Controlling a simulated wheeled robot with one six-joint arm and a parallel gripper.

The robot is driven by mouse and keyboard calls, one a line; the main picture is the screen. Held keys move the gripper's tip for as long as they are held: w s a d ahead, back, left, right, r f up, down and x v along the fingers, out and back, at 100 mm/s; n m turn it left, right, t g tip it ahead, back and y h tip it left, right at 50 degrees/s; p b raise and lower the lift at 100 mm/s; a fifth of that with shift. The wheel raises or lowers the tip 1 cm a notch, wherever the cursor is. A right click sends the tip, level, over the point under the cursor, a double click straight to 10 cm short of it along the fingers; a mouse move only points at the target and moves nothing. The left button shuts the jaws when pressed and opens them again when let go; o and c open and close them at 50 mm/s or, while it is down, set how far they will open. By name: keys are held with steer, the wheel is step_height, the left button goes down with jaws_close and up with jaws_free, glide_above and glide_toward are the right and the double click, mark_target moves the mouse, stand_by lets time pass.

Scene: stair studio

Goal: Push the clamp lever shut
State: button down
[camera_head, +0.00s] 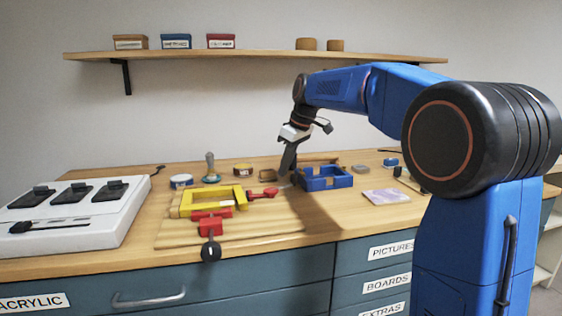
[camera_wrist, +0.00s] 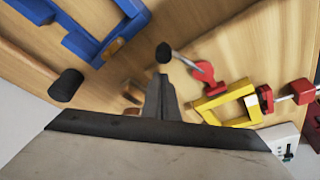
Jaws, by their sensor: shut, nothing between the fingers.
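A yellow frame (camera_head: 185,204) lies on a wooden board (camera_head: 275,226), with red clamps at two sides. The right-hand red clamp (camera_head: 262,192) also shows in the wrist view (camera_wrist: 205,72). There its thin metal lever (camera_wrist: 185,61) runs out to a black knob (camera_wrist: 163,53), away from the frame. The front red clamp (camera_head: 211,226) has a black knob (camera_head: 210,248) at the board's front edge. My gripper (camera_head: 285,173) is shut and empty, pointing down beside the right-hand clamp. In the wrist view its fingertips (camera_wrist: 163,79) appear close to the lever knob; contact cannot be told.
A blue frame (camera_head: 326,181) stands close to the right of my gripper. A pale pink sheet (camera_head: 386,196) lies farther right. A white panel with black switches (camera_head: 98,222) fills the left. A stamp-like handle (camera_head: 210,166) and small tins stand behind the board. A shelf (camera_head: 250,55) hangs above.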

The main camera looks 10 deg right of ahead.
steer(key=shift+s+d+f, duration=0.15)
steer(key=shift+s+d, duration=0.4)
